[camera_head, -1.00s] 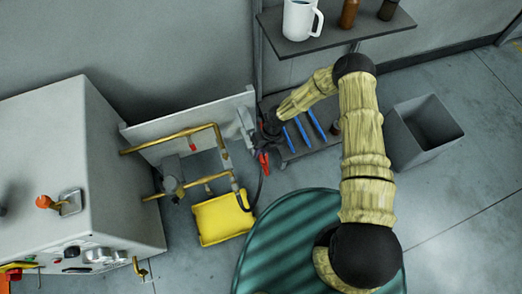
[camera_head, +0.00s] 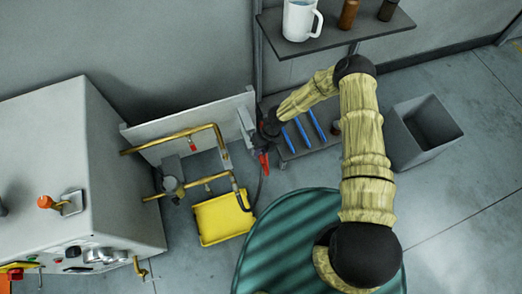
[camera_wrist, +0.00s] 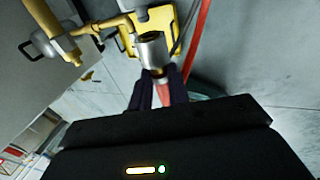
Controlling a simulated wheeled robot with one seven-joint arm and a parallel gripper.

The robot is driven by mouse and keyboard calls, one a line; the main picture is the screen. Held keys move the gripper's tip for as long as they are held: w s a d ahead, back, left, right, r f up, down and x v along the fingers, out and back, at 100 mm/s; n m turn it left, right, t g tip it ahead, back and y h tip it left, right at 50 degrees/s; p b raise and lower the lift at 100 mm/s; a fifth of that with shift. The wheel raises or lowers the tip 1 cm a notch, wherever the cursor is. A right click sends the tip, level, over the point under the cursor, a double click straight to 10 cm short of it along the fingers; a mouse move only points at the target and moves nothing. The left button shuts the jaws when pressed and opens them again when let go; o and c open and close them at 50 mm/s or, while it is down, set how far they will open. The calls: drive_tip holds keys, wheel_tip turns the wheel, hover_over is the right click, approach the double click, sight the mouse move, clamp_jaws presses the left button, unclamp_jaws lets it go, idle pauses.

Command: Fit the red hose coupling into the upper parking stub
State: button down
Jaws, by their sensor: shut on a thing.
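My gripper (camera_wrist: 162,88) is shut on the red hose coupling (camera_wrist: 152,52). In the wrist view its metal sleeve points away from my fingers and a red part shows between them. In the head view the red of the coupling (camera_head: 264,160) shows just below my dark gripper (camera_head: 268,130), beside the right end of the grey panel (camera_head: 160,130). A red hose (camera_wrist: 197,40) runs past on the right in the wrist view. I cannot clearly pick out the upper parking stub; my gripper may cover it in the head view.
Brass pipes (camera_head: 200,131) run along the panel. A yellow tray (camera_head: 222,219) lies on the floor below them. A low rack with blue bars (camera_head: 302,130) stands just right of my gripper. A dark shelf (camera_head: 345,35) with a white jug is above. A grey bin (camera_head: 402,140) stands at right.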

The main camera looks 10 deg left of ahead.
drive_tip(key=shift+w+a+b, duration=0.35)
drive_tip(key=shift+w+b, duration=0.1)
drive_tip(key=shift+w, duration=0.1)
drive_tip(key=shift+w+a+b, duration=0.35)
drive_tip(key=shift+w+b, duration=0.1)
drive_tip(key=shift+w, duration=0.1)
idle(0.4)
drive_tip(key=c, duration=1.3)
unclamp_jaws()
drive_tip(key=shift+o, duration=0.2)
drive_tip(key=p+v, duration=0.2)
drive_tip(key=v, duration=1.5)
drive_tip(key=shift+r, duration=0.2)
